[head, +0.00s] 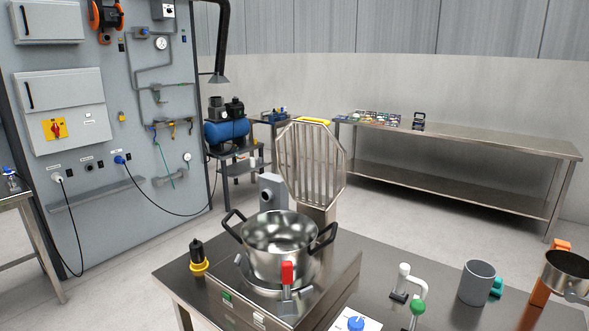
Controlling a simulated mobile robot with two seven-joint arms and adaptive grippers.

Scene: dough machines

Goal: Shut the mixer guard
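The mixer guard (312,162), a metal frame with upright bars, stands raised behind the steel bowl (280,262). The bowl has two black handles and sits on the mixer base (338,272), a metal box with a green button on its front. A lever with a red grip (288,273) stands in front of the bowl. The bowl's top is uncovered. The bowl and its handle hide the guard's lower end, so its hinge cannot be made out clearly. Neither of my grippers is in view.
The mixer stands on a dark table (405,262). A black and yellow plug-like part (198,258) is to its left.

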